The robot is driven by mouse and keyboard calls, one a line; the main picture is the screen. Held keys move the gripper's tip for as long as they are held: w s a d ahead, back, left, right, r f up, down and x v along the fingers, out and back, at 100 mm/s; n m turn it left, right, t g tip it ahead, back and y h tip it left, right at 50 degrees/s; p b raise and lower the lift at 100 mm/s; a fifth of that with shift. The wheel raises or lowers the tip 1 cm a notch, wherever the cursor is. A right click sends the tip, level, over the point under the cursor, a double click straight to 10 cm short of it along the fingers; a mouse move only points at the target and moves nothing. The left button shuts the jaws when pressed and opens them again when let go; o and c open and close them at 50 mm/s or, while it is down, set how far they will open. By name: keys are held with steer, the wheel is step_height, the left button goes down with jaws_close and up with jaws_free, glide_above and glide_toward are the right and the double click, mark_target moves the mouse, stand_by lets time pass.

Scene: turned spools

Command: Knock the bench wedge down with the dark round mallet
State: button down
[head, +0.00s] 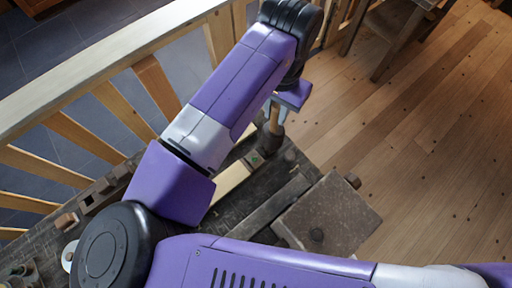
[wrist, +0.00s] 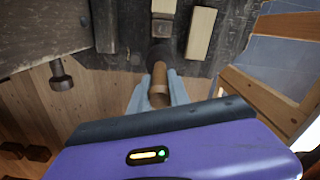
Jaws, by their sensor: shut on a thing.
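My gripper (head: 274,108) is shut on the wooden handle of the dark round mallet (head: 271,131). In the wrist view, its pale blue fingers (wrist: 160,84) lie on both sides of the handle, with the dark mallet head (wrist: 157,58) beyond them. A small brown wooden block (wrist: 163,29), which looks like the bench wedge, stands at the bench edge just past the mallet head. Whether the head touches it I cannot tell. In the head view, the mallet is near the bench edge and my arm hides part of the bench.
The dark, worn workbench (head: 240,203) carries a pale wood strip (wrist: 201,33) beside the block. A vise with a broad jaw plate (head: 335,215) juts from the bench. A wooden railing (head: 100,65) runs along the far side.

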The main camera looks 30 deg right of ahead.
steer(key=shift+r, duration=0.35)
steer(key=shift+f, duration=0.15)
steer(key=shift+f, duration=1.5)
steer(key=shift+r, duration=1.65)
